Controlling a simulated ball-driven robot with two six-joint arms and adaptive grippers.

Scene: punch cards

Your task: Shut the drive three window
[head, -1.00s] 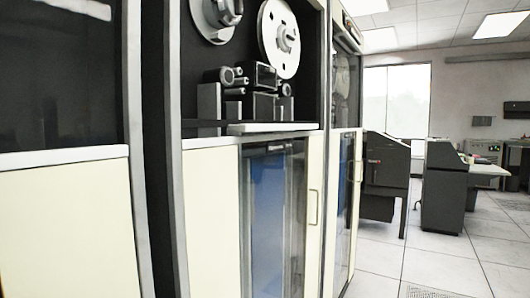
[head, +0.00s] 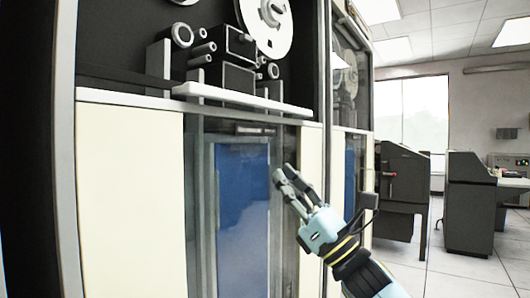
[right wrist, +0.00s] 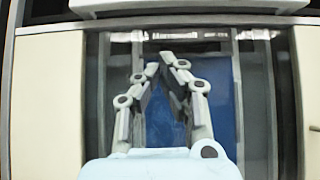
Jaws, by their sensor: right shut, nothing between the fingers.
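The nearest tape drive cabinet (head: 130,190) fills the left and middle of the head view. Its upper bay, with a white reel (head: 266,25) and dark rollers, shows no clear glass in front. Below a white ledge (head: 240,96) is a clear pane (head: 200,210) with a blue panel (head: 240,190) behind it. No drive number is legible. My right gripper (head: 283,172) is shut and empty, in front of the pane's right part and below the ledge. In the right wrist view its fingertips (right wrist: 160,63) point at the pane's top; contact cannot be told. My left gripper is out of view.
Another drive (head: 350,90) with a glazed upper bay stands to the right, beyond a grey post. Dark consoles (head: 402,190) stand farther right on a pale tiled floor (head: 435,270). A bright window (head: 425,110) is in the back wall.

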